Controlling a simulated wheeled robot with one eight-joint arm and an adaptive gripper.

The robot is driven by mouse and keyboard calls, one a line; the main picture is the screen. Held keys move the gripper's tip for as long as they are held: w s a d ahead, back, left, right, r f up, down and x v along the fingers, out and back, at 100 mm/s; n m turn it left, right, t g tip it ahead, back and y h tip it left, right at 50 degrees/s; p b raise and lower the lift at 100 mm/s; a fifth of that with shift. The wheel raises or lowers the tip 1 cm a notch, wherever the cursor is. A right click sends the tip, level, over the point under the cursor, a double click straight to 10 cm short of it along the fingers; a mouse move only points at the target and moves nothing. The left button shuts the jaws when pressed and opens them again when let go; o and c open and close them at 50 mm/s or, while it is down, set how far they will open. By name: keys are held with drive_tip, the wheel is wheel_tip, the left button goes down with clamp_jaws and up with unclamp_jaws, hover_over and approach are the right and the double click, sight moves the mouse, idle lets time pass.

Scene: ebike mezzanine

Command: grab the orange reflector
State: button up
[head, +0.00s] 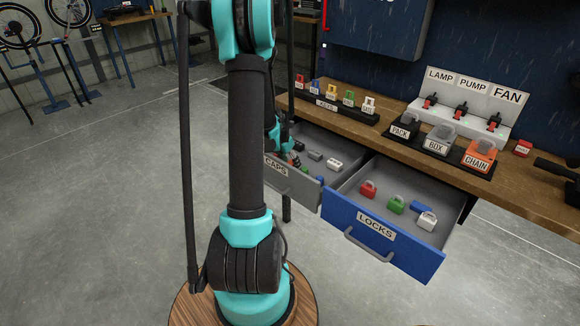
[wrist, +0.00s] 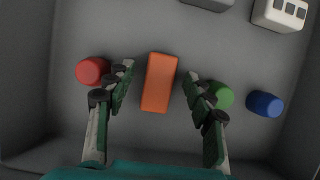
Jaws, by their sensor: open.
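The orange reflector (wrist: 159,82) is a flat rectangular block lying on the grey floor of a drawer in the wrist view. My gripper (wrist: 157,88) is open, with one finger on each side of the reflector and a visible gap to each. It holds nothing. In the head view my arm hides most of the gripper, and I cannot make out the orange reflector there.
A red cap (wrist: 92,71) lies left of the fingers; a green cap (wrist: 222,95) is close by the right finger, with a blue cap (wrist: 265,103) beyond. The open CAPS drawer (head: 300,187) stands beside the open blue LOCKS drawer (head: 400,245), below the wooden bench (head: 400,150).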

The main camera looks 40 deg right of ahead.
drive_tip(key=shift+c, duration=0.5)
drive_tip(key=c, duration=1)
drive_tip(key=shift+r, duration=0.1)
